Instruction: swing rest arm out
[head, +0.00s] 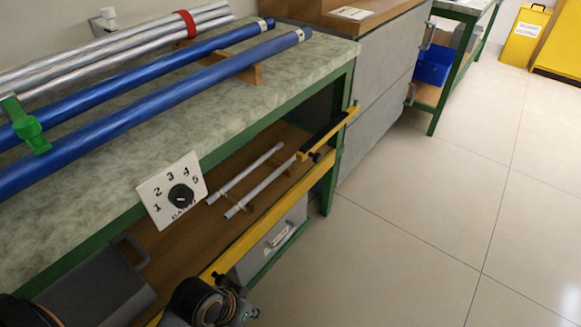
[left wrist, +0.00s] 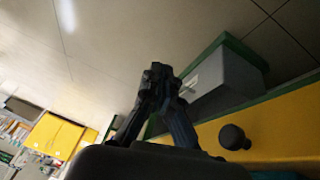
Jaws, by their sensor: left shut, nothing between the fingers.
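A yellow bar (head: 262,228) runs along the front of the green-framed bench, below the top. A shorter yellow arm (head: 329,132) with dark end pieces sits near the bench's far corner. I cannot tell for sure which one is the rest arm. In the left wrist view a yellow surface (left wrist: 275,128) with a round black knob (left wrist: 233,137) lies right of my left gripper (left wrist: 160,74). That gripper is shut and empty, with its fingertips apart from the knob. In the head view my left wrist shows at the bottom, by the yellow bar. My right gripper is not in view.
Blue rods (head: 165,68) and silver rods (head: 115,50) lie on the bench top (head: 240,95), with a green clamp (head: 27,127). A numbered dial plate (head: 160,203) hangs at the front edge. Grey bins stand below. The tiled floor (head: 420,230) at right is clear.

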